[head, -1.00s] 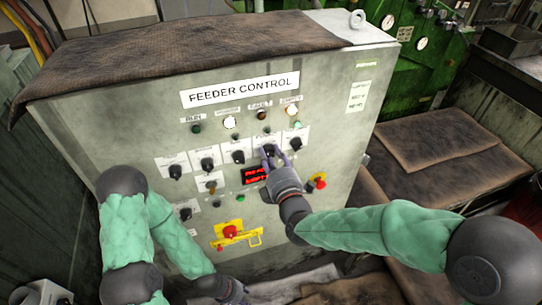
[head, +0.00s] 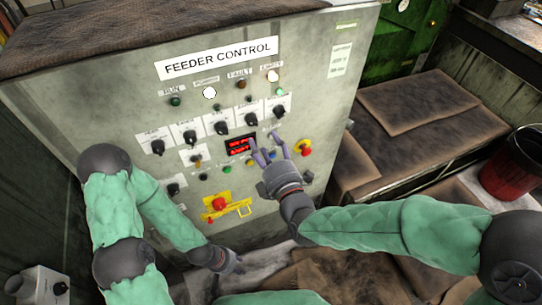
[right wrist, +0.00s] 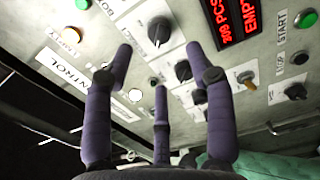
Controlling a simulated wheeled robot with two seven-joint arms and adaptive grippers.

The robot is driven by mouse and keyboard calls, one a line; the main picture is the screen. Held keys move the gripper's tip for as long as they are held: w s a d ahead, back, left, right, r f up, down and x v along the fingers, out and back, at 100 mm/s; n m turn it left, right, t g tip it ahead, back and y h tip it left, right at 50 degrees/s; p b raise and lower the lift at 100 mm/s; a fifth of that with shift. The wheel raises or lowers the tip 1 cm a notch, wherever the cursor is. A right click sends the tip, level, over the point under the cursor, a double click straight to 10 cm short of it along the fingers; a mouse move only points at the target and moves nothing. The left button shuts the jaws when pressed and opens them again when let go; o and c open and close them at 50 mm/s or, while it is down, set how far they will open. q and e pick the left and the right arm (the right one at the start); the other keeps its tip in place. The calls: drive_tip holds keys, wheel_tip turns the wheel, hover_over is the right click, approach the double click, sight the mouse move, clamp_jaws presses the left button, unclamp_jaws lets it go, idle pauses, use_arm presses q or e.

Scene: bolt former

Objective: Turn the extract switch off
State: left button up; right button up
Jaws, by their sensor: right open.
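The grey feeder control panel (head: 310,85) carries a row of black rotary switches, among them the fourth switch (head: 250,118) and the rightmost switch (head: 279,111). My right gripper (head: 268,148) is open and empty below the right end of this row, beside the red display. In the right wrist view its three purple fingers (right wrist: 165,85) are spread, with a black switch (right wrist: 158,32) beyond them. My left gripper (head: 232,264) hangs low before the panel; its fingers are unclear.
A red emergency button (head: 219,204) on a yellow plate with a yellow handle sits low on the panel. Another red-and-yellow knob (head: 305,147) is right of my right gripper. A red bucket (head: 511,165) stands far right.

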drive_tip(key=shift+v, duration=2)
drive_tip(key=d+f+m+g+h, duration=0.3)
drive_tip(key=f+m+g, duration=0.75)
drive_tip(key=f, duration=1.45)
drive_tip(key=s+d+f+m+g, duration=0.1)
drive_tip(key=s+f+m+g, duration=0.2)
drive_tip(key=s+f+m, duration=0.3)
drive_tip(key=s+d+f+m+g+y, duration=0.1)
drive_tip(key=s+d+f+m+g, duration=0.1)
drive_tip(key=s+f+m, duration=0.5)
wheel_tip(320, 180, down, 5)
drive_tip(key=shift+s+f+m+g, duration=0.25)
drive_tip(key=shift+m+g, duration=0.1)
drive_tip(key=shift+g, duration=0.3)
drive_tip(key=shift+w+d, duration=0.1)
